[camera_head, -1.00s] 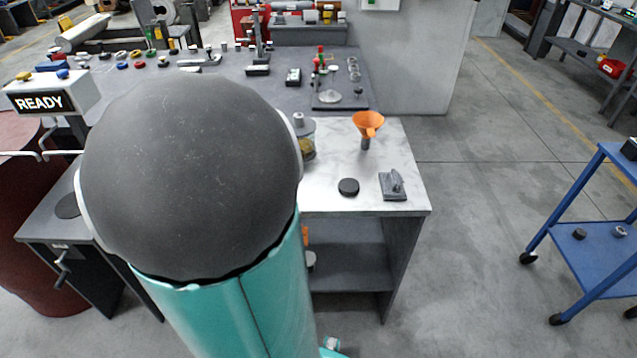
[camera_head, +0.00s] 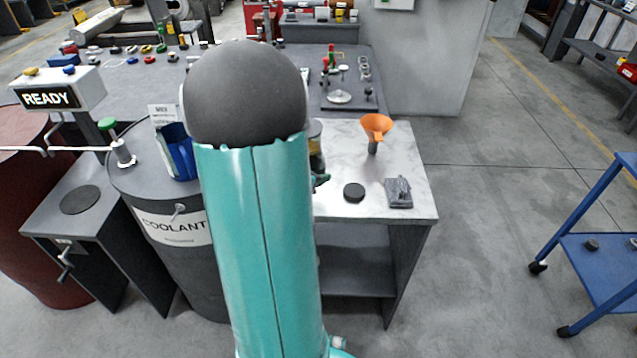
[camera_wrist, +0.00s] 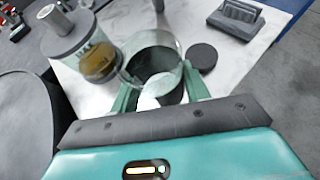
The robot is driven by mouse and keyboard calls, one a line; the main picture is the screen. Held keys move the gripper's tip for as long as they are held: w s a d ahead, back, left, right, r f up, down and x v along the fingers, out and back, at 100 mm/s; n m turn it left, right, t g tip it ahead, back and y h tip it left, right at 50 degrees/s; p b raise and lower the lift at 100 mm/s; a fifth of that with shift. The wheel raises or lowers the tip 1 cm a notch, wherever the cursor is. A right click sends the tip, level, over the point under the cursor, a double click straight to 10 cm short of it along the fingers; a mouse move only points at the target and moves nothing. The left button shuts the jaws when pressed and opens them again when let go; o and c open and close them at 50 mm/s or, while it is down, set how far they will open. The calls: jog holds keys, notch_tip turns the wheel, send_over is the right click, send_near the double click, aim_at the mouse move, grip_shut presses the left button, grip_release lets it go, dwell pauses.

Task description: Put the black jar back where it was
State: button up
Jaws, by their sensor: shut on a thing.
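In the wrist view my gripper (camera_wrist: 158,84) is shut around an open, clear-rimmed jar with dark contents (camera_wrist: 153,62). A pale patch shows inside it, between the fingers. I cannot tell whether its base touches the pale bench top (camera_wrist: 205,78). A second jar (camera_wrist: 97,63), with amber contents, a label and a grey top, stands just to its left. A black round disc (camera_wrist: 203,57) lies to its right. In the head view my arm hides most of the gripper and held jar; the black disc shows on the bench (camera_head: 354,193).
On the bench, an orange funnel (camera_head: 376,128) stands behind the disc and a grey block (camera_head: 398,192) lies to its right. A coolant barrel (camera_head: 178,225) with a blue container (camera_head: 180,155) on top stands left of my arm. A blue cart (camera_head: 592,280) is far right.

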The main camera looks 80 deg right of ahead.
aim_at(318, 192)
jog(key=d+f, duration=0.2)
jog(key=f, duration=0.1)
jog(key=shift+s+d+f, duration=0.1)
jog(key=shift+s+d, duration=0.1)
jog(key=shift+d, duration=0.15)
jog(key=shift+f, duration=1.55)
jog(key=shift+f, duration=0.1)
jog(key=o, duration=1.1)
jog(key=shift+w+a+r, duration=0.2)
jog(key=shift+r, duration=0.15)
jog(key=v, duration=1.1)
jog(key=shift+a, duration=0.2)
